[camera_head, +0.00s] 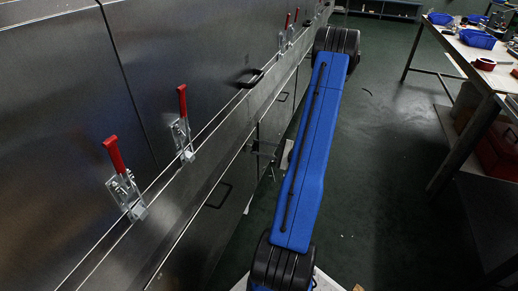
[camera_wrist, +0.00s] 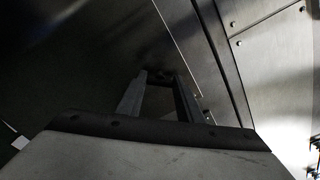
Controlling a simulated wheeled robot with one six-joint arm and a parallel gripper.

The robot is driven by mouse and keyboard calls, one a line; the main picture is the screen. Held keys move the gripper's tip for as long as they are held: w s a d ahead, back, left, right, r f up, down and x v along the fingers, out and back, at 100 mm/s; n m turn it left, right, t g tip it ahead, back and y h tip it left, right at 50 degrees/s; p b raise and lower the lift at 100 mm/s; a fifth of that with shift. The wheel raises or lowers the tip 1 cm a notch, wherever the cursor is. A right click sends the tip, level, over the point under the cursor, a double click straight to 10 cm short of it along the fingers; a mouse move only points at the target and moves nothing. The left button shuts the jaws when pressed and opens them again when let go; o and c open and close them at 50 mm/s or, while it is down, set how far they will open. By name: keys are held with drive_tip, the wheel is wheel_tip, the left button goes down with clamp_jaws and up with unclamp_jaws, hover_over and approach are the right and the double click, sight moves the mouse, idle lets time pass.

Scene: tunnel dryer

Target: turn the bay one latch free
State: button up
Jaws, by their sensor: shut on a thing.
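In the wrist view my gripper (camera_wrist: 161,82) reaches away from the camera, its two grey fingers closed on a small dark piece (camera_wrist: 160,73) at their tips. The piece is in deep shadow, so I cannot tell its shape or how far it is turned. It may be the bay one latch, but no label shows. In the head view the gripper is not clearly visible. Red-handled toggle clamps stand upright on the steel dryer wall, one nearest (camera_head: 125,188) and one beyond it (camera_head: 182,125).
The steel dryer wall (camera_head: 60,90) fills the left, with black pull handles (camera_head: 250,79) standing out from it. A workbench (camera_head: 462,45) with blue bins (camera_head: 477,39) stands at the right. Green floor (camera_head: 385,130) is open between them.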

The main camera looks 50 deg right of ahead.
drive_tip(key=shift+f+n, duration=0.1)
drive_tip(key=shift+n, duration=3.7)
drive_tip(key=o, duration=1.1)
drive_tip(key=v, duration=1.7)
drive_tip(key=shift+s+d, duration=0.1)
drive_tip(key=shift+s, duration=0.15)
